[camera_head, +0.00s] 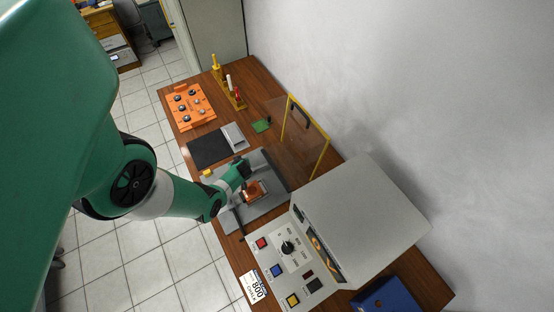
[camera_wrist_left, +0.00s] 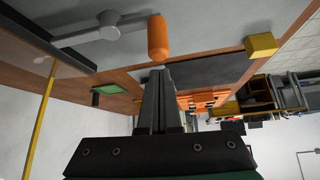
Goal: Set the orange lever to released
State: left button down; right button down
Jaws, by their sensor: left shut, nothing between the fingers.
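The orange lever shows in the wrist view as a rounded orange grip (camera_wrist_left: 157,38) at the end of a grey bar, which runs left to a round grey hub (camera_wrist_left: 108,18) on a grey surface. My left gripper (camera_wrist_left: 160,72) is shut and empty, its fingertips right at the lower end of the orange grip; I cannot tell if they touch. In the head view my left gripper (camera_head: 246,180) is low over the grey machine base (camera_head: 268,203), beside an orange-brown part there. The lever's bar is not clear in that view. My right gripper is not in view.
A yellow block (camera_wrist_left: 262,45) sits at the base's edge. A dark pad (camera_head: 207,148), an orange panel with knobs (camera_head: 187,106) and a green piece (camera_head: 262,125) lie farther back. A clear yellow-edged screen (camera_head: 306,125) and a large grey console (camera_head: 360,220) flank the base.

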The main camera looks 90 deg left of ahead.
pick_arm(q)
jog(key=p+v, duration=0.4)
jog(key=v, duration=0.5)
jog(key=shift+s+a+r, duration=0.2)
jog(key=shift+a+r, duration=0.1)
jog(key=shift+r, duration=0.15)
